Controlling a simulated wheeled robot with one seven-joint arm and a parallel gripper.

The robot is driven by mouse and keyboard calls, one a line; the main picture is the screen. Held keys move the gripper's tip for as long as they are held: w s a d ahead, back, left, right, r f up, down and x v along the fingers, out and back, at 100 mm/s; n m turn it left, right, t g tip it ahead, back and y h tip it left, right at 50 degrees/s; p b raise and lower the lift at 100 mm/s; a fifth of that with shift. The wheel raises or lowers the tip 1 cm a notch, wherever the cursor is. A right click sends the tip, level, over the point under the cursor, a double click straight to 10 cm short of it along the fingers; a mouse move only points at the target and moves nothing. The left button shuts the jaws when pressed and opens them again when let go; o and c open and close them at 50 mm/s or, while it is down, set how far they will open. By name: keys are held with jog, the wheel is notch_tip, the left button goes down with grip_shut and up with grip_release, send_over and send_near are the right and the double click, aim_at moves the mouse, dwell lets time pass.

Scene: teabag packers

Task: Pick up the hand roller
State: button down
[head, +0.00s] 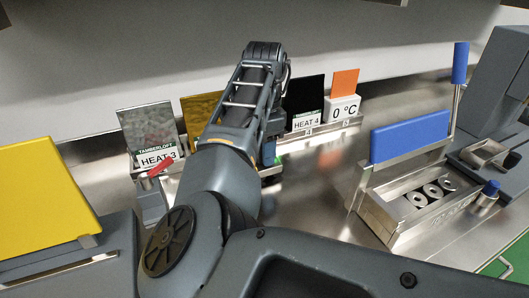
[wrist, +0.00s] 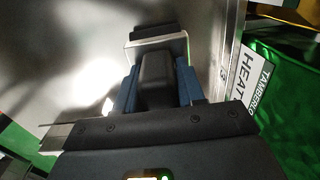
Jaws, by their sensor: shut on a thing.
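The hand roller (wrist: 158,32) shows in the wrist view, with a dark roller at the top, a thin bright metal frame and a thick black handle (wrist: 156,75). My gripper (wrist: 157,84) has its blue fingers on both sides of the handle and is shut on it. The roller lies over or just above a grey metal surface; I cannot tell whether it touches. In the head view my own arm covers most of the gripper and the roller.
Cards stand in a row at the back, with labels HEAT 3 (head: 157,157), HEAT 4 (head: 306,121) and 0 °C (head: 344,109). A blue-lidded metal unit (head: 409,137) stands right, a yellow panel (head: 40,195) left. Bare steel (head: 315,190) lies between arm and blue-lidded unit.

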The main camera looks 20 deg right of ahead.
jog(key=shift+r, duration=0.1)
jog(key=shift+r, duration=0.45)
notch_tip(320, 180, up, 3)
jog(key=shift+f+b, duration=0.15)
jog(key=shift+b, duration=0.15)
jog(key=s+d+r, duration=0.5)
jog(key=d+r, duration=0.2)
jog(key=d, duration=0.3)
jog(key=shift+s+r, duration=0.15)
jog(key=shift+s, duration=0.15)
